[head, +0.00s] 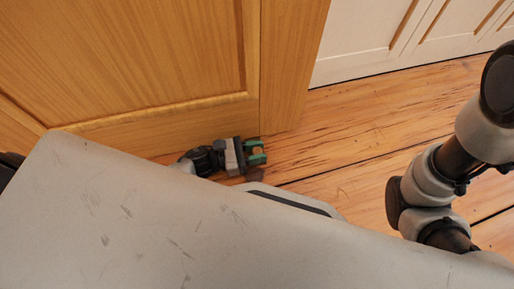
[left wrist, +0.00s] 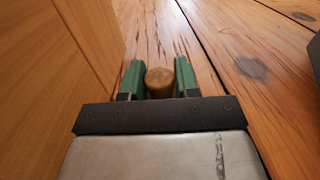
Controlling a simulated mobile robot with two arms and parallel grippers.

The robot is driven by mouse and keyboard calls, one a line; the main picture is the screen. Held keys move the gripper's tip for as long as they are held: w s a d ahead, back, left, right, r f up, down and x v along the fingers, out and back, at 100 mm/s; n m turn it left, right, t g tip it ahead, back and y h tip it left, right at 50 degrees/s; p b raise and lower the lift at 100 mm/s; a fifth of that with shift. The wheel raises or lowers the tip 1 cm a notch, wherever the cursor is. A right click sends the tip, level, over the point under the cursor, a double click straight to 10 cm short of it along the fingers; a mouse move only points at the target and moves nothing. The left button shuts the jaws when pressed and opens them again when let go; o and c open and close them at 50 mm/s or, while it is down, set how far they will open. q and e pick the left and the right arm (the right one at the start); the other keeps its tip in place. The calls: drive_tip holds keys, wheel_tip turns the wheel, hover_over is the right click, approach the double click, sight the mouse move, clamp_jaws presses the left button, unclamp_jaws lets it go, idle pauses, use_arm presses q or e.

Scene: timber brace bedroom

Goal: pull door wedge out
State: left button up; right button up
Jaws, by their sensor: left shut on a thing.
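My left gripper (head: 257,152) is low at the floor, close beside the bottom of the wooden door (head: 150,50). Its green fingers also show in the left wrist view (left wrist: 160,75). They are shut on a small brown wooden piece with a rounded end, which I take to be the door wedge (left wrist: 160,83). The wedge is a small tan patch between the fingers in the head view (head: 258,150). Its far part is hidden, so I cannot tell whether it touches the door. My right gripper is out of view; only the right arm shows.
The plank floor (head: 350,125) is open to the right of the door. White panelled fronts (head: 370,40) stand at the back right. My grey body fills the lower part of the head view, and my right arm hangs at the right.

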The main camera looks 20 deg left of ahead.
use_arm(q)
drive_tip(key=shift+s+d+p, duration=0.15)
drive_tip(key=shift+s+d, duration=0.3)
drive_tip(key=shift+s, duration=0.3)
drive_tip(key=shift+s+d+p, duration=0.2)
drive_tip(key=shift+s+d, duration=0.25)
drive_tip(key=shift+s, duration=0.35)
drive_tip(key=shift+s+d+p, duration=0.15)
drive_tip(key=shift+s+d, duration=0.3)
drive_tip(key=shift+s, duration=0.3)
